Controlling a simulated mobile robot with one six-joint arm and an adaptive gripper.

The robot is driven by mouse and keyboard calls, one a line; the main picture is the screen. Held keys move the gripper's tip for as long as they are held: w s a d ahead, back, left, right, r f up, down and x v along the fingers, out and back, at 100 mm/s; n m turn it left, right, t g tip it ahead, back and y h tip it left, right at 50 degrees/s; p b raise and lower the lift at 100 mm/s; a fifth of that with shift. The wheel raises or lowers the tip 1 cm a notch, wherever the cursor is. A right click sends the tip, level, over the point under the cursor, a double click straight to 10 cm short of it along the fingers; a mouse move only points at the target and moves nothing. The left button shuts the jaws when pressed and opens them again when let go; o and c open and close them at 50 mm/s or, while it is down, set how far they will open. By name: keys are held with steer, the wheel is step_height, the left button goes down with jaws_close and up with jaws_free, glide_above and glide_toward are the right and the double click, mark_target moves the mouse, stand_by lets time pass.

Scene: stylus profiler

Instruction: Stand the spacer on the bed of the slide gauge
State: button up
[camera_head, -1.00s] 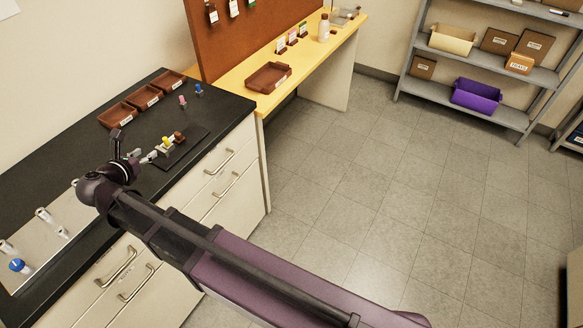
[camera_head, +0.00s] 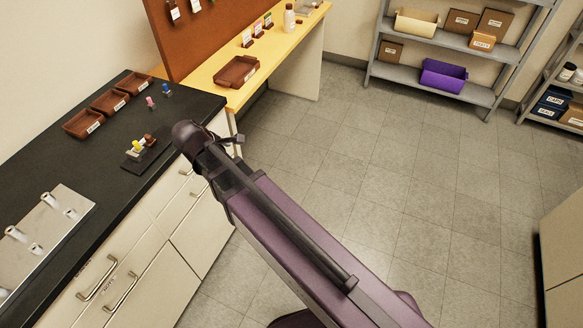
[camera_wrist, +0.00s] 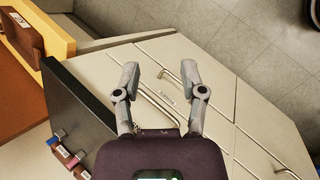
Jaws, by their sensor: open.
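On the black counter (camera_head: 110,185), a small pale fixture with a yellow-topped part (camera_head: 137,147) stands on a dark mat, with a brown block (camera_head: 149,139) close beside it. I cannot tell whether these are the slide gauge and the spacer. A pink-topped piece (camera_head: 150,102) and a blue-topped piece (camera_head: 166,90) stand farther back. My gripper (camera_wrist: 159,70) is open and empty in the wrist view, facing the drawer fronts. In the head view my arm mostly hides it; a small part shows past the counter's front edge.
Several brown trays (camera_head: 82,124) line the counter's back. A metal rack with pale tubes (camera_head: 45,235) lies at the near left. A yellow bench (camera_head: 205,77) carries a brown tray (camera_head: 237,72). Grey shelves (camera_head: 430,83) stand at the back. The floor (camera_head: 400,170) is clear.

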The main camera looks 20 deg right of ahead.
steer(key=s+d+f+m+g+y, duration=0.1)
steer(key=s+d+m+g+y, duration=0.1)
steer(key=s+d+m, duration=0.2)
steer(key=s+d+f+m+g+y, duration=0.2)
steer(key=s+d+m, duration=0.3)
steer(key=d+m, duration=0.6)
steer(key=shift+d+g+y, duration=0.3)
steer(key=shift+d+y, duration=0.2)
steer(key=shift+d, duration=0.75)
